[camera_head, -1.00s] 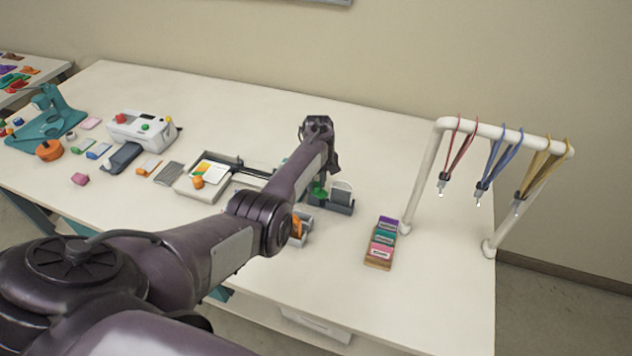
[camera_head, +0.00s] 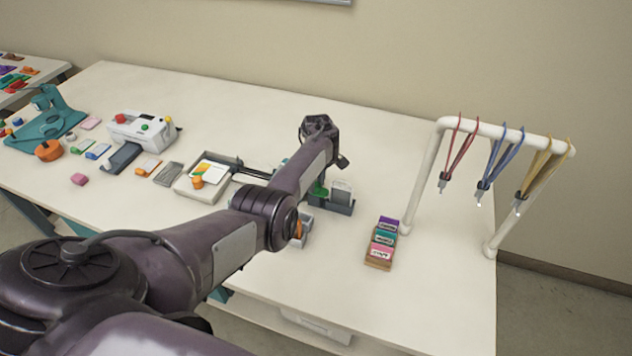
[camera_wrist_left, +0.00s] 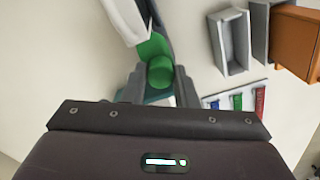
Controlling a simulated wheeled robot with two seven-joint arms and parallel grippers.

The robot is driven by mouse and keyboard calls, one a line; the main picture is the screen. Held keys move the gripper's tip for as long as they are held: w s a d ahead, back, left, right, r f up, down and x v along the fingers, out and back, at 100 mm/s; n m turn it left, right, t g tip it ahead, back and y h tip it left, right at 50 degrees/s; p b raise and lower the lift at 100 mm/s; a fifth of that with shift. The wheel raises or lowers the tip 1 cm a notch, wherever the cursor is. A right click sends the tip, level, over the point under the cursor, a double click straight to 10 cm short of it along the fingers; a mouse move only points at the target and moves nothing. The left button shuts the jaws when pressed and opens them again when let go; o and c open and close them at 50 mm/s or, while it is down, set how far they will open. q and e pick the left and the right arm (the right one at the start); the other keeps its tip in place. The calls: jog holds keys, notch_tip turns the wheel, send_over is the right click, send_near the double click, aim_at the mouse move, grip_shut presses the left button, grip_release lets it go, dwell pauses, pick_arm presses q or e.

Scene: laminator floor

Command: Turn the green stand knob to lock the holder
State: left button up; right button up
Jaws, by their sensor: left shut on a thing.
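The green stand knob (camera_head: 319,189) is at the left end of the small dark grey stand (camera_head: 340,207) on the table, partly hidden by my left arm. A pale upright card or holder (camera_head: 342,189) stands in the stand. In the left wrist view, the green knob (camera_wrist_left: 159,71) sits between the grey fingers of my left gripper (camera_wrist_left: 158,88), which is shut on it. In the head view, the left gripper's fingers are mostly hidden behind my arm. My right gripper is not in view.
A rack with red, blue and yellow lanyards (camera_head: 500,132) stands to the right. A wooden tray of coloured cards (camera_head: 379,262) lies in front. The table behind is clear.

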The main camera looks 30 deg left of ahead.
pick_arm(q)
jog(key=o, duration=1)
notch_tip(320, 180, up, 8)
jog(key=shift+w+f, duration=0.1)
jog(key=shift+f, duration=0.1)
